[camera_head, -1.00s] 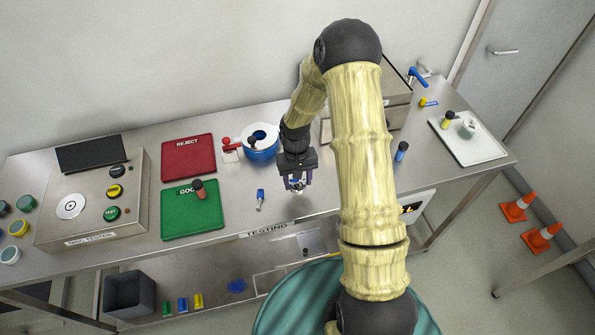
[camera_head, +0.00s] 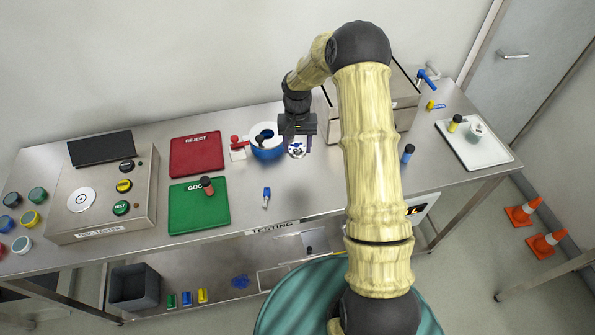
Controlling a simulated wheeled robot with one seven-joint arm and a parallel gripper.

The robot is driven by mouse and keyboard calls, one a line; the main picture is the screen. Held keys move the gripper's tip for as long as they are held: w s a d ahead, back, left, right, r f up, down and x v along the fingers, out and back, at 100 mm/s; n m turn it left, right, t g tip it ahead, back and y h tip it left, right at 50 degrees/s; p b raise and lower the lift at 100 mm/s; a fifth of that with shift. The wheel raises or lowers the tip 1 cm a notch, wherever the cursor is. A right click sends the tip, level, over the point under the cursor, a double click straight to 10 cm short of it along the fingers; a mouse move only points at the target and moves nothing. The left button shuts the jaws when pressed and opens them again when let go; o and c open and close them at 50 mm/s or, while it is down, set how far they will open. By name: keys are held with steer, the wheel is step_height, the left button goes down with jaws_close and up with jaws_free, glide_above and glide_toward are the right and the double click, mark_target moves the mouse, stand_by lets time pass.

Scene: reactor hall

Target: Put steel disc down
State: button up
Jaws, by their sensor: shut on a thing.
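My gripper (camera_head: 297,147) points down over the steel table, just right of a blue round pot with a white rim (camera_head: 267,153). Its jaws are shut on a small, pale, shiny round thing with blue marks, which looks like the steel disc (camera_head: 297,152). The fingers partly hide the disc. I cannot tell whether it touches the table.
Left are a red REJECT mat (camera_head: 195,155), a green GOOD mat (camera_head: 200,218) bearing a dark-topped brown piece, and the disc tester (camera_head: 100,210). A small blue item (camera_head: 266,197) lies in front. A white tray (camera_head: 490,152) is at right.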

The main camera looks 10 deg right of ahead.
steer(key=p, duration=0.2)
glide_above(298, 172)
steer(key=shift+w+f, duration=0.2)
steer(key=shift+f, duration=2.7)
step_height(298, 172, down, 4)
steer(key=shift+r+p, duration=0.25)
steer(key=shift+p, duration=0.8)
steer(key=shift+f, duration=0.35)
steer(key=shift+f, duration=0.15)
steer(key=o, duration=1.2)
